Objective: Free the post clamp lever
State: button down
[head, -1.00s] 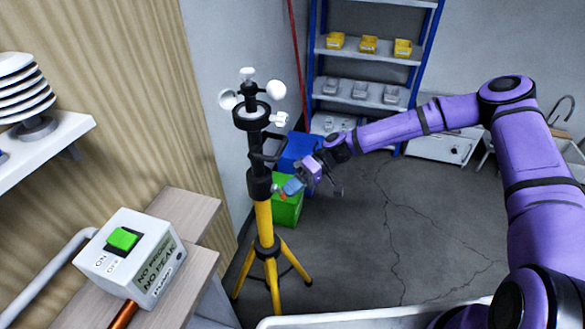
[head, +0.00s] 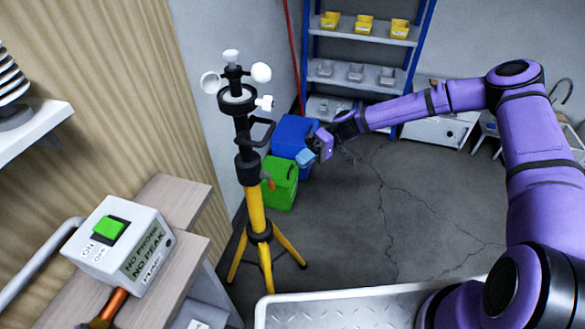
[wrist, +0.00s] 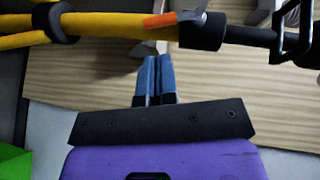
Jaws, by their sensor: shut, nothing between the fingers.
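The post clamp is a black collar (head: 247,170) at the top of the yellow tripod tube (head: 256,210). Its small orange lever (head: 269,183) juts from the right side of the collar and hangs downward, a little out from the tube. In the wrist view the orange lever (wrist: 160,20) lies roughly along the tube beside the black collar (wrist: 203,31). My gripper (head: 305,157) is right of the post, apart from the lever. In the wrist view its blue fingers (wrist: 155,62) are together and empty, pointing toward the post.
The post carries a cup anemometer (head: 237,85) and a black bracket (head: 262,132). Green (head: 280,188) and blue (head: 290,133) bins stand behind. A white switch box (head: 120,245) is at lower left. The floor to the right is open.

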jog(key=v, duration=0.5)
jog(key=shift+w+d+r, duration=0.1)
jog(key=shift+w+d, duration=0.1)
jog(key=shift+d, duration=0.15)
jog(key=s+d+r+m+t+h, duration=0.1)
jog(key=s+d+r+t+h, duration=0.25)
jog(key=r, duration=0.55)
jog(key=s+d+r+m+t+h, duration=0.2)
jog(key=s+d+r+h, duration=0.3)
jog(key=r, duration=0.4)
jog(key=s+d+r+m+t+h, duration=0.1)
jog(key=s+d+r+t+h, duration=0.1)
jog(key=s+d+r+h, duration=0.45)
jog(key=s+d+r+m+t+y, duration=0.1)
jog(key=s+d+r+m+t, duration=0.1)
jog(key=s+r, duration=0.4)
jog(key=s+d+r+m+t+y, duration=0.1)
jog(key=s+r+t, duration=0.4)
jog(key=s, duration=0.5)
notch_tip(320, 180, up, 2)
jog(key=shift+s+d+r+m, duration=0.25)
jog(key=shift+d+m, duration=0.25)
jog(key=shift+m, duration=0.4)
